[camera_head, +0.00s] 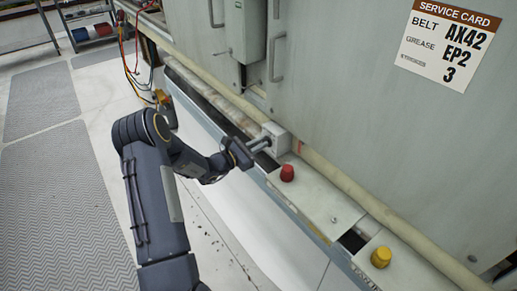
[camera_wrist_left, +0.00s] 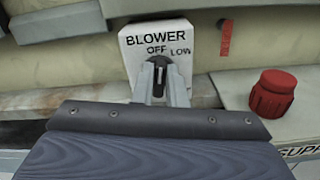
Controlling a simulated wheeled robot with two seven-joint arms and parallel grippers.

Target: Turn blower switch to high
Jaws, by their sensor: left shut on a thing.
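The blower switch is a pale box (camera_head: 278,138) on the ledge at the foot of the grey housing. In the left wrist view the box (camera_wrist_left: 138,60) reads BLOWER, OFF and LOW; no HIGH label shows. Its black knob (camera_wrist_left: 158,62) sits under OFF and looks about upright, with its lower part between my fingers. My left gripper (camera_wrist_left: 158,86) is shut on the knob, facing the box; in the head view the gripper (camera_head: 264,143) reaches it from the left. My right gripper is not in view.
A red knob-like cap (camera_head: 287,173) sits on the ledge just right of the box, also in the left wrist view (camera_wrist_left: 273,93). A yellow cap (camera_head: 381,257) is further right. A pale pipe (camera_head: 335,178) runs behind. A service card (camera_head: 447,42) hangs on the housing.

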